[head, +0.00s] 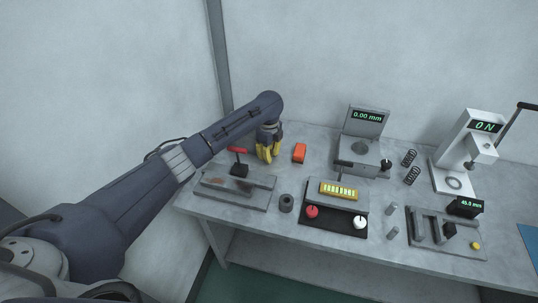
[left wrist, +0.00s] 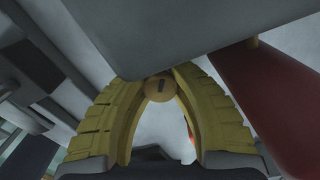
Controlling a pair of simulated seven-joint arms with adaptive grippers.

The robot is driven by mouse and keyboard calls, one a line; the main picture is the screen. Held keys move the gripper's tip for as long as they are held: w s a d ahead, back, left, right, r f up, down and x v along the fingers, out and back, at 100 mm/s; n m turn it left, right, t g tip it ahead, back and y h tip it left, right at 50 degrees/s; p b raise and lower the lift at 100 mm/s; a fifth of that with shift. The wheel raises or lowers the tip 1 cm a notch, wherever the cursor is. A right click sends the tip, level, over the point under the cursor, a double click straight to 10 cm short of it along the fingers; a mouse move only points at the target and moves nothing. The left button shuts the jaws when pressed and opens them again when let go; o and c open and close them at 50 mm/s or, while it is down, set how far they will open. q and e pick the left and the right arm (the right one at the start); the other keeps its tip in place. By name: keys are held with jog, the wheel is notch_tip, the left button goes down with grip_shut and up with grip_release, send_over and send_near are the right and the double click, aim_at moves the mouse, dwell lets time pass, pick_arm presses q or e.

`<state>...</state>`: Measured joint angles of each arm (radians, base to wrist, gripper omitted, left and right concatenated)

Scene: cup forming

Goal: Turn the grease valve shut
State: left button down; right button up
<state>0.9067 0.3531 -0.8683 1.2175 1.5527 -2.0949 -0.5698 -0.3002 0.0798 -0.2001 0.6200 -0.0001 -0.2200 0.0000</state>
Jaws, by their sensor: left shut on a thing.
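My left gripper (head: 269,156) reaches down at the back left of the bench, its yellow fingers low beside the red-handled lever (head: 238,150). In the left wrist view the two yellow fingers (left wrist: 160,88) close in on a small round brass knob with a dark slot, which looks like the grease valve (left wrist: 158,90). The gripper is shut on this knob. In the head view the knob is hidden behind the fingers, and how far it is turned cannot be told. My right gripper is not in view.
A grey block covers the top of the wrist view, with a dark red bar (left wrist: 265,100) at right.

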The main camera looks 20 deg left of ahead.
pick_arm(q)
jog(key=m, duration=0.6)
jog(key=shift+d+m, duration=0.15)
jog(key=shift+m, duration=0.15)
jog(key=shift+s+f, duration=0.1)
dwell(0.4)
jog(key=c, duration=1)
grip_release()
jog(key=shift+c, duration=0.2)
notch_tip(320, 180, up, 12)
jog(key=shift+o, duration=0.2)
